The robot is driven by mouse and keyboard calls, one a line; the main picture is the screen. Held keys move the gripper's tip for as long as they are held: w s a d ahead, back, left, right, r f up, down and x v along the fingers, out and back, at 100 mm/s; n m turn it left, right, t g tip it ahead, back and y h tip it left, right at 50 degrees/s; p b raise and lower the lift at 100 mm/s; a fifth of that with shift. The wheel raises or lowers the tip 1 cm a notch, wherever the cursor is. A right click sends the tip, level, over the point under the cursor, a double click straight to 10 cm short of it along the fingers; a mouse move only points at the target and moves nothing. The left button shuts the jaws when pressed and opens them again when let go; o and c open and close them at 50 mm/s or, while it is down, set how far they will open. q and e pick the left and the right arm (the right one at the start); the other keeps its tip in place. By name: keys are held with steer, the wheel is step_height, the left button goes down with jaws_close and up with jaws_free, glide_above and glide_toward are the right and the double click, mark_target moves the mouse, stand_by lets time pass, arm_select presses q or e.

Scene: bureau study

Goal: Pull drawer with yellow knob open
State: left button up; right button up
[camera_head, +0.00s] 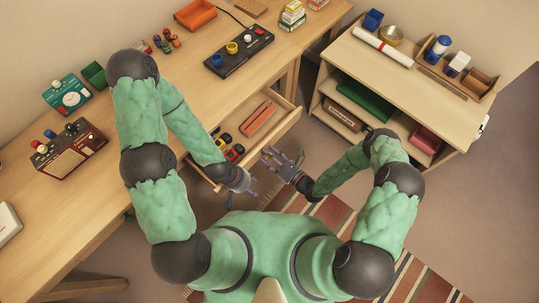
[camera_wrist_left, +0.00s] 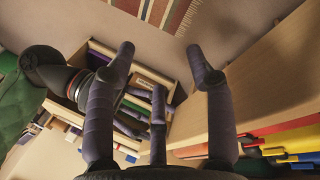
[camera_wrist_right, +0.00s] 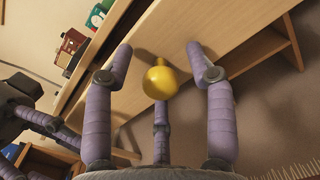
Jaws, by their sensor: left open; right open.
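The wooden drawer (camera_head: 293,116) stands pulled out from the desk in the head view, with loose items inside. The round yellow knob (camera_wrist_right: 160,81) sits on a light wood front in the right wrist view, and I cannot make it out in the head view. My right gripper (camera_head: 272,156) is open by the drawer front. In its wrist view the knob shows between the spread fingers, and I cannot tell whether they touch it. My left gripper (camera_head: 248,186) is open near the drawer's near front corner, with nothing between its fingers.
The desk (camera_head: 190,100) carries a black panel with coloured knobs (camera_head: 238,50), a red-brown device (camera_head: 70,148) and a teal device (camera_head: 67,93). An orange block (camera_head: 258,118) lies in the drawer. A low shelf (camera_head: 400,75) stands to the right. A striped rug (camera_head: 340,215) covers the floor.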

steer(key=shift+s+d, duration=0.1)
steer(key=v, duration=1.1)
steer(key=shift+s+d, duration=0.3)
stand_by(0.3)
steer(key=s+a+n+g, duration=0.5)
steer(key=s+n+g, duration=0.6)
steer(key=s+g, duration=0.15)
steer(key=s+d+n+g+h, duration=0.4)
steer(key=d+n+h, duration=0.2)
steer(key=n, duration=0.2)
steer(key=w+d+r+n+t+h, duration=0.2)
steer(key=w+n+t+h, duration=0.2)
steer(key=w, duration=0.5)
steer(key=n+t, duration=0.2)
steer(key=n, duration=0.1)
steer(key=shift+w+d+r, duration=0.2)
steer(key=shift+w+d, duration=0.15)
steer(key=shift+w, duration=0.05)
